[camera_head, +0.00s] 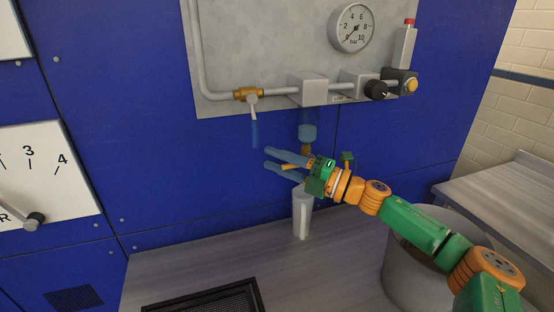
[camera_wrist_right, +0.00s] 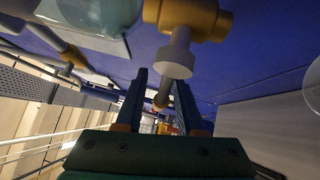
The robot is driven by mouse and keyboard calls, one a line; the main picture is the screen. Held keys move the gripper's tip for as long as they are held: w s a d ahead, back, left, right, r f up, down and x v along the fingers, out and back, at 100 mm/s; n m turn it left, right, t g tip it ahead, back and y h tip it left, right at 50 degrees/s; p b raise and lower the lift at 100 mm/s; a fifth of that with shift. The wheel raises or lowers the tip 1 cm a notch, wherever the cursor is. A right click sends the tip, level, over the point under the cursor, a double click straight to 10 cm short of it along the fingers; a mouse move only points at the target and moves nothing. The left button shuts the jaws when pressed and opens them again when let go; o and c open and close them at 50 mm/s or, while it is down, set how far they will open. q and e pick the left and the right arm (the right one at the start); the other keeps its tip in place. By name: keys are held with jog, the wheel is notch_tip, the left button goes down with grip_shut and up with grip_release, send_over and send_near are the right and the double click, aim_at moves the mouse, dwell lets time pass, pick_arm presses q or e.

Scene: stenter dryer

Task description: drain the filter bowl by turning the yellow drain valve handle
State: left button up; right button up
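The clear blue filter bowl (camera_head: 308,131) hangs under the regulator block on the grey panel. The brass drain valve (camera_head: 306,150) is at its bottom. In the right wrist view the bowl (camera_wrist_right: 88,12) and the brass valve body (camera_wrist_right: 195,17) are close, with a pale outlet (camera_wrist_right: 176,58) in front. My right gripper (camera_head: 267,158) is just below the bowl, its two fingers apart. The yellow handle (camera_head: 291,166) shows between the fingers; its rounded end (camera_wrist_right: 160,101) also shows there in the wrist view. Contact with either finger cannot be told. My left gripper is out of view.
A white cup (camera_head: 302,215) stands on the bench below the valve. A blue lever (camera_head: 254,132) hangs from the brass pipe valve at left. A pressure gauge (camera_head: 351,28) is above. A large grey bin (camera_head: 410,280) is behind my right arm.

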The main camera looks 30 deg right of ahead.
grip_shut()
dwell(1.2)
